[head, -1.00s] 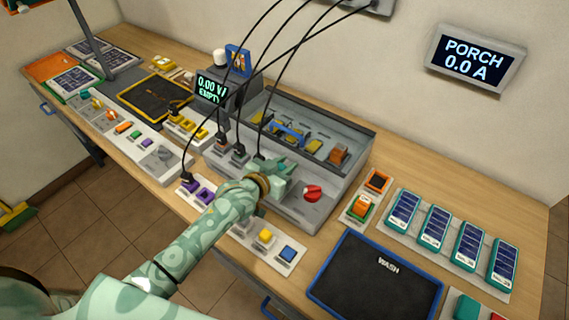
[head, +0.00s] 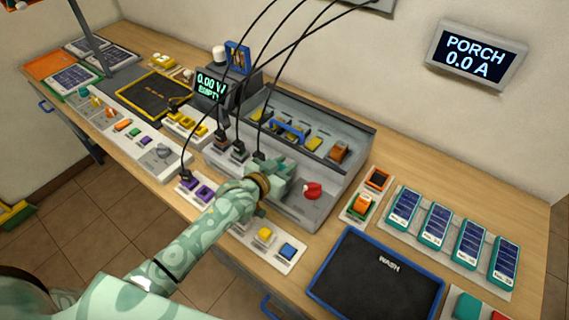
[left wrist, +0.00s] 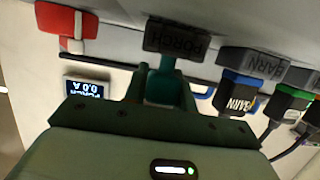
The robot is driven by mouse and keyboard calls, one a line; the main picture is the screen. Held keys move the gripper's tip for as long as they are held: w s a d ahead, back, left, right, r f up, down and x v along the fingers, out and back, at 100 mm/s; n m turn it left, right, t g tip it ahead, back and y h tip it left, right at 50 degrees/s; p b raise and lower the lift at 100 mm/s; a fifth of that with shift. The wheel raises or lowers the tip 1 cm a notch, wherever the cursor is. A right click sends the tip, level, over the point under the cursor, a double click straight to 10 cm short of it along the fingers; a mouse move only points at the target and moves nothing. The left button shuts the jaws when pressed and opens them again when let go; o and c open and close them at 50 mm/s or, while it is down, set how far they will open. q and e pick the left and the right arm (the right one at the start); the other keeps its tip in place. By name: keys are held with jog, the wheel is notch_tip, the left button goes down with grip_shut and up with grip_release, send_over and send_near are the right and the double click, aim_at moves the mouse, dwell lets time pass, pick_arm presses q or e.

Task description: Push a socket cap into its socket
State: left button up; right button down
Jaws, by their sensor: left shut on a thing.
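My left gripper (head: 283,174) is at the front of the grey socket box (head: 322,211). In the left wrist view, the left gripper (left wrist: 163,92) is shut on a small, mostly hidden piece, apparently the socket cap. A teal part (left wrist: 168,65) shows between the fingers and reaches up to the dark block marked PORCH (left wrist: 177,38). I cannot tell how deep it sits. Beside it, a dark plug marked BARN (left wrist: 241,92) with a blue band is at its BARN socket block (left wrist: 253,63). My right gripper is not in view.
A red knob (head: 312,190) is on the box right of my gripper. Black cables (head: 264,103) hang to plugs close on its left. A wall display (head: 474,60) reads PORCH 0.0 A. The blue-rimmed WASH mat (head: 375,282) is empty.

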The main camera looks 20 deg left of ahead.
pick_arm(q)
jog(key=shift+f+b, duration=0.35)
jog(key=shift+f, duration=0.3)
jog(key=o, duration=0.7)
jog(key=p+v, duration=0.3)
jog(key=shift+s+r, duration=0.15)
jog(key=shift+r, duration=0.1)
jog(key=p+v, duration=0.5)
jog(key=v, duration=0.2)
jog(key=shift+s+a, duration=0.1)
jog(key=shift+s, duration=0.25)
